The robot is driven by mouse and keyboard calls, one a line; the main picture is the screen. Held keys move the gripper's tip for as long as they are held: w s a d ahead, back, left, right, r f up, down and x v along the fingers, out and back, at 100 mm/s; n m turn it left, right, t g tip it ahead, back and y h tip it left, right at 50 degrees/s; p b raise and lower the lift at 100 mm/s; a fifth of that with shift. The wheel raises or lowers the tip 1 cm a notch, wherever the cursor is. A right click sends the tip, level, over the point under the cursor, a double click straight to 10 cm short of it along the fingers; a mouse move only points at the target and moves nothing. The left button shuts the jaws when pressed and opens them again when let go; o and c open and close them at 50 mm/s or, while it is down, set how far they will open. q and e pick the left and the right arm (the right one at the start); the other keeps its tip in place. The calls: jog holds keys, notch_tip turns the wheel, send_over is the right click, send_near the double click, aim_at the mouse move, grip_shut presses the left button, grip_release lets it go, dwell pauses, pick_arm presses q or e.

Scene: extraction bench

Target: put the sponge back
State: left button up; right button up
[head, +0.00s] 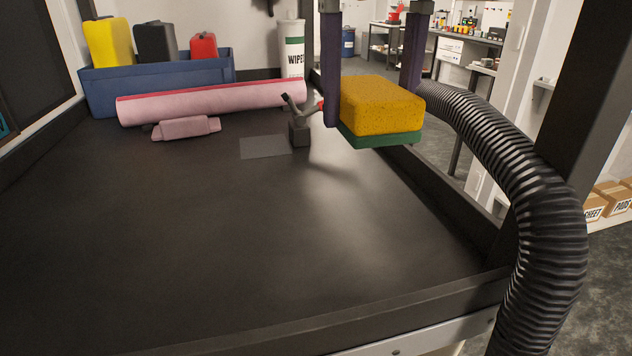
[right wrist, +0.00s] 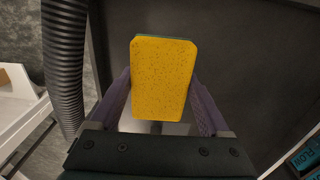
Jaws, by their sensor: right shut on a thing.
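The sponge (head: 380,105) is yellow with a green underside. My right gripper (head: 372,98) is shut on the sponge, one purple finger on each side, and holds it raised above the right edge of the dark bench top (head: 220,240). In the right wrist view the sponge (right wrist: 163,80) sits between the two fingers of my right gripper (right wrist: 163,100), its yellow face toward the camera. My left gripper is not in view.
A ribbed black hose (head: 530,200) curves along the right side. A small dark stand with a red tip (head: 300,130) is left of the sponge. A pink roll (head: 210,102), blue bin (head: 160,82) and wipes tub (head: 292,50) are at the back. The bench's front and middle are clear.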

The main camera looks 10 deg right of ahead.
send_over(357, 238)
notch_tip(357, 238, down, 10)
jog(key=shift+r+p, duration=0.1)
jog(key=shift+p, duration=0.35)
jog(key=shift+f+b, duration=0.4)
jog(key=shift+f, duration=1.9)
jog(key=shift+f, duration=0.2)
jog(key=o, duration=1)
notch_tip(357, 238, up, 12)
jog(key=shift+r+p, duration=0.25)
jog(key=shift+p, duration=0.3)
